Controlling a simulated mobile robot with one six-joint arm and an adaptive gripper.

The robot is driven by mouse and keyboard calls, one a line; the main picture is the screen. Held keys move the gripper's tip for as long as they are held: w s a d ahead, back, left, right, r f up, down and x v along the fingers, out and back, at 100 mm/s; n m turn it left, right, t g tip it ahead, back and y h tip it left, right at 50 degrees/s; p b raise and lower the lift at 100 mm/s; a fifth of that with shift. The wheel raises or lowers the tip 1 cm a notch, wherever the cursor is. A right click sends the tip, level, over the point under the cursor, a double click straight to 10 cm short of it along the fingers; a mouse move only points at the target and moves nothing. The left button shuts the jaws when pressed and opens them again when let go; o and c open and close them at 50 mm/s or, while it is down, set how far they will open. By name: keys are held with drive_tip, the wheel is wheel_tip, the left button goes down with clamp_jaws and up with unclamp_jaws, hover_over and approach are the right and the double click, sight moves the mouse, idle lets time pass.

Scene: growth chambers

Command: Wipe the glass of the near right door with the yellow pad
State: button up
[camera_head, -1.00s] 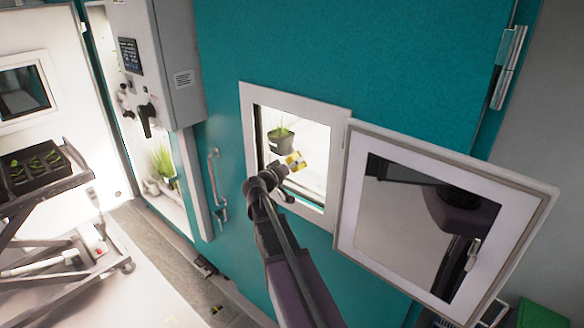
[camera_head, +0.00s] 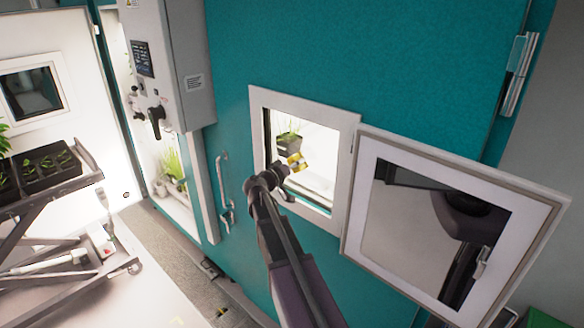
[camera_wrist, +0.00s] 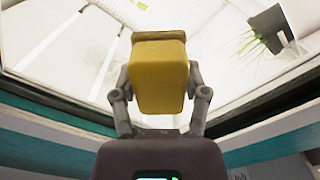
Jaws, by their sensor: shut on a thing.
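My gripper (camera_head: 290,166) is shut on the yellow pad (camera_head: 298,161), in front of or within the window opening of the teal door (camera_head: 300,55). I cannot tell the depth. In the wrist view the yellow pad (camera_wrist: 158,75) sits between both fingers, its broad face towards me, with the bright chamber interior beyond. The small white-framed window door (camera_head: 362,240) is swung open to the right of the opening. Its dark glass (camera_head: 405,225) shows a reflection of my arm. The pad is apart from that glass.
A potted green plant (camera_head: 288,140) stands inside, behind the opening; its dark pot (camera_wrist: 270,25) shows at the wrist view's upper right. A white opening frame (camera_head: 345,160) surrounds my gripper. A grey control box (camera_head: 180,70), a door handle (camera_head: 222,190) and a trolley (camera_head: 75,190) are on the left.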

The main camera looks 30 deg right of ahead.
sight(311, 161)
drive_tip(key=shift+w+a, duration=0.3)
drive_tip(key=shift+w, duration=0.6)
drive_tip(key=shift+w+a, duration=0.3)
drive_tip(key=shift+w, duration=0.6)
drive_tip(key=shift+r, duration=0.1)
drive_tip(key=shift+s+r+p, duration=0.1)
drive_tip(key=shift+r+p, duration=0.65)
drive_tip(key=shift+p, duration=0.15)
drive_tip(key=shift+s, duration=0.15)
drive_tip(key=shift+s+d, duration=0.35)
drive_tip(key=shift+s, duration=0.45)
drive_tip(key=shift+s+d, duration=0.35)
drive_tip(key=shift+s, duration=0.45)
drive_tip(key=shift+s, duration=0.1)
drive_tip(key=shift+s+d, duration=0.35)
drive_tip(key=shift+s, duration=0.55)
drive_tip(key=shift+s+d, duration=0.3)
drive_tip(key=shift+s, duration=0.55)
